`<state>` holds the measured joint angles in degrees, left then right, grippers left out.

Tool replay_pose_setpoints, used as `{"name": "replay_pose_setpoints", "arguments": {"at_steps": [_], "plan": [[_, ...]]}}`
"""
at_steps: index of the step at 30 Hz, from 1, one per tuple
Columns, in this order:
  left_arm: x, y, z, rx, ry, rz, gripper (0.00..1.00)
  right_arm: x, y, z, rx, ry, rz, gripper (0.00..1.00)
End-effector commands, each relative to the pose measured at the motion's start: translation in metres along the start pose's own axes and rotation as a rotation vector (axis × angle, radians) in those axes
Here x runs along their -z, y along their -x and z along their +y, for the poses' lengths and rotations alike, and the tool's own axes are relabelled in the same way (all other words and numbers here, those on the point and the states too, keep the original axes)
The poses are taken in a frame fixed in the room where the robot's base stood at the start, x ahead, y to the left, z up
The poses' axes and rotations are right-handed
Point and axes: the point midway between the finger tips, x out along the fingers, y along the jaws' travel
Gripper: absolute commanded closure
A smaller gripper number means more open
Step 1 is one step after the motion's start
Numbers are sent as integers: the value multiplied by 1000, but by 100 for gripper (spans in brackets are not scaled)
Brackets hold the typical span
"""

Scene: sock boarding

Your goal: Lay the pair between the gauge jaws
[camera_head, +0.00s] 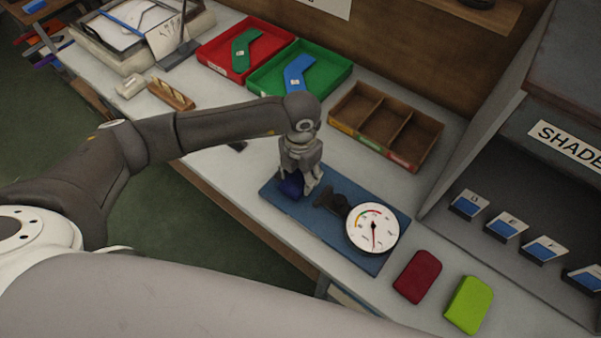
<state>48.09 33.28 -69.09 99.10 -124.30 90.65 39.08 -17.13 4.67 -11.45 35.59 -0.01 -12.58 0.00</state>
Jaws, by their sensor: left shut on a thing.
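My left gripper (297,188) points down and is shut on a dark blue bundle (291,187), which looks like the folded pair. It holds the bundle over the left end of a blue base plate (378,264). The gauge has a round white dial (372,229) with a red needle, and dark jaws (330,201) to the left of the dial. The bundle is just left of the jaws. The fingers partly hide it, and I cannot tell whether it touches the plate. My right gripper is not in view.
A red tray (216,64) and a green tray (340,74) each hold a sock-shaped board. A brown divided box (431,146) stands behind the gauge. Dark red (417,277) and lime green (468,305) blocks lie right of it. A shade rack (559,190) stands at right.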

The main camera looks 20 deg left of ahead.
Motion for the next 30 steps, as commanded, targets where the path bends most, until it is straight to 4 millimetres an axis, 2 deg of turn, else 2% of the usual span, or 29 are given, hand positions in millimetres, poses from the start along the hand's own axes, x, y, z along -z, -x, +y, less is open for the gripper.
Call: {"name": "replay_pose_setpoints", "arguments": {"at_steps": [1,6,16,20,23,30], "plan": [[0,-1,0,0,0,0,48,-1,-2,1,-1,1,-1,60],[0,-1,0,-1,1,0,29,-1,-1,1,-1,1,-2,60],[0,0,0,-1,1,0,29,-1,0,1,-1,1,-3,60],[0,6,0,0,1,0,29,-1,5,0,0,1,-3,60],[-2,19,0,1,0,-5,29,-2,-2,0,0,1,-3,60],[-1,71,0,0,-1,-6,29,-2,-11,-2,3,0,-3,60]]}}
